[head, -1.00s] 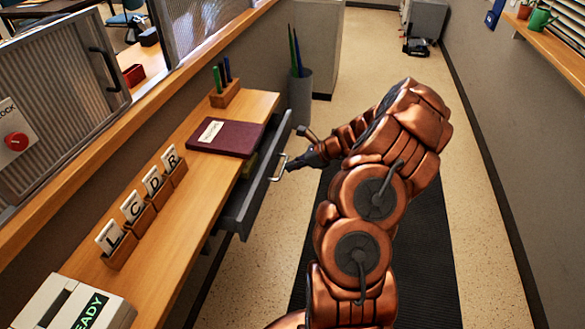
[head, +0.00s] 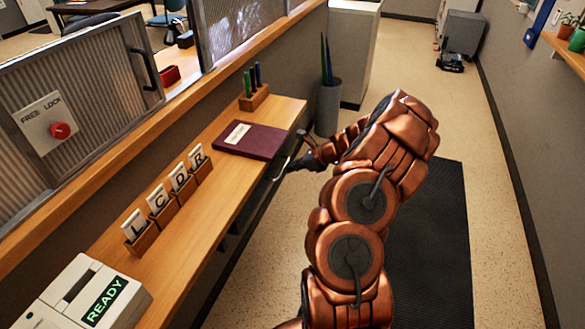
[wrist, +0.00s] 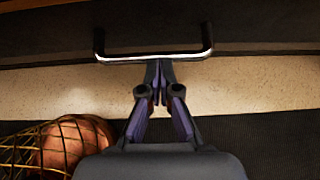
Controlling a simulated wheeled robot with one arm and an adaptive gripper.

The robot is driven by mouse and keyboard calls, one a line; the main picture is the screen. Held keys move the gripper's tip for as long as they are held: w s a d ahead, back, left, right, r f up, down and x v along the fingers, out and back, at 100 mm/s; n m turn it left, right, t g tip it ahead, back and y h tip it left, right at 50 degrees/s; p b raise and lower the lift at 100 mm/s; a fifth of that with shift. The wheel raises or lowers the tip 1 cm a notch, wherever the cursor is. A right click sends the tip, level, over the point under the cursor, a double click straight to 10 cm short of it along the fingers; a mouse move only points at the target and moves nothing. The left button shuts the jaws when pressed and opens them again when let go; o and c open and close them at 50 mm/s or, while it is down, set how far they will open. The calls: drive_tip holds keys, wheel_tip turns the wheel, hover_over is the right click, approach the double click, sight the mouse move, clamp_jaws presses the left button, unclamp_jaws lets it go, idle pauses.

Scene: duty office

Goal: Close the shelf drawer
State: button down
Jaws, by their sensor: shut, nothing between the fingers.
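The shelf drawer sits under the wooden shelf (head: 222,198), and in the head view only a thin dark edge of it shows beneath the shelf's front. Its pale metal handle (head: 281,169) sticks out just past that front. In the wrist view the dark drawer front (wrist: 250,28) runs across the top, with the handle (wrist: 120,58) in front of it. My gripper (wrist: 158,64) is shut and empty, its fingertips at the middle of the handle bar.
On the shelf are a maroon book (head: 250,140), a pen block (head: 254,98), lettered card holders (head: 170,205) and a READY device (head: 85,295). A grey bin (head: 328,108) stands beyond the shelf. A wire basket with an orange ball (wrist: 70,145) shows low in the wrist view.

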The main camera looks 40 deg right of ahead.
drive_tip(key=shift+a, duration=0.1)
drive_tip(key=s+d+r+b, duration=0.1)
drive_tip(key=s+d+r, duration=0.4)
drive_tip(key=s, duration=0.5)
drive_tip(key=shift+d+r, duration=0.35)
drive_tip(key=shift+d, duration=0.15)
